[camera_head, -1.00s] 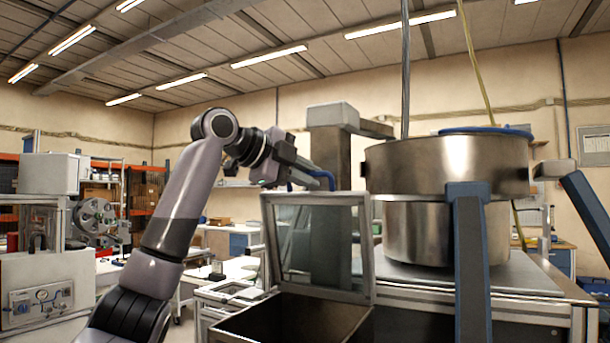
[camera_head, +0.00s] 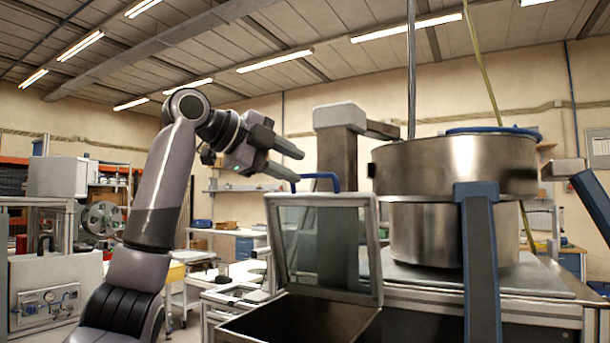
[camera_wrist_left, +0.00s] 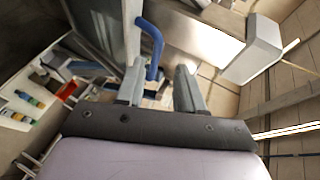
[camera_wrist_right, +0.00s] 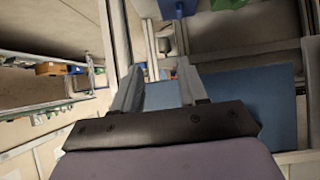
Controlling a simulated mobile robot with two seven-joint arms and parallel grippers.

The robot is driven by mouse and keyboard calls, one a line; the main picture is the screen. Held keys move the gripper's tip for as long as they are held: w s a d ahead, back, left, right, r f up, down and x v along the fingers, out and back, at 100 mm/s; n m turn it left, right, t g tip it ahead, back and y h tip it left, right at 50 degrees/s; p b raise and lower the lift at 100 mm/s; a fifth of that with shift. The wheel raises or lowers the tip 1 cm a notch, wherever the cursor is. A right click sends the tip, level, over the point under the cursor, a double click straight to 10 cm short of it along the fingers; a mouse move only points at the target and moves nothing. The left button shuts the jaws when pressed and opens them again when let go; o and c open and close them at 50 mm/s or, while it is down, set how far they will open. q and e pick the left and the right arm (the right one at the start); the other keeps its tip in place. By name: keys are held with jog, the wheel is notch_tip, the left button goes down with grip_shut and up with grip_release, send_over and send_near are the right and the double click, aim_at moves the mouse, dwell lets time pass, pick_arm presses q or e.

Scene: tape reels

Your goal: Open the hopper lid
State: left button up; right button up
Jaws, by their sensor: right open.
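The hopper lid (camera_head: 283,240), a clear panel in a grey frame, stands upright at the back of the open hopper (camera_head: 285,322). Its blue handle (camera_head: 334,180) is on the upper edge, and it also shows in the left wrist view (camera_wrist_left: 154,48). My left gripper (camera_head: 298,165) is just left of the handle, its fingers apart and nothing between them. In the left wrist view, the handle lies close to the left finger; I cannot tell whether they touch. My right gripper (camera_wrist_right: 158,82) is open and empty in its wrist view, away from the lid.
A large metal bowl (camera_head: 440,165) on a bench stands right of the lid, with a blue-topped post (camera_head: 478,250) in front. A grey column (camera_head: 335,140) rises behind the lid. A machine with a reel (camera_head: 100,218) stands at the left.

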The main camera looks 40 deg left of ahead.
pick_arm(q)
jog(key=shift+s+a+r, duration=0.1)
jog(key=shift+s+r, duration=0.1)
jog(key=shift+s, duration=0.35)
jog(key=c, duration=0.7)
jog(key=d, duration=0.2)
jog(key=w+d+f+m+t, duration=0.1)
jog(key=d+f+t+b, duration=0.1)
jog(key=d, duration=0.1)
jog(key=shift+w+d+f, duration=0.15)
jog(key=shift+d+f, duration=0.1)
jog(key=shift+d, duration=0.1)
jog(key=n+t+y+b, duration=0.35)
jog(key=t+y, duration=0.25)
jog(key=y, duration=0.2)
send_near(309, 177)
jog(key=shift+n+t, duration=0.3)
jog(key=shift+n, duration=0.05)
jog(key=p+x, duration=0.5)
jog(key=x, duration=0.1)
jog(key=shift+f, duration=0.15)
jog(key=shift+w+a+p, duration=0.1)
jog(key=shift+w+p, duration=0.2)
jog(key=shift+w, duration=0.2)
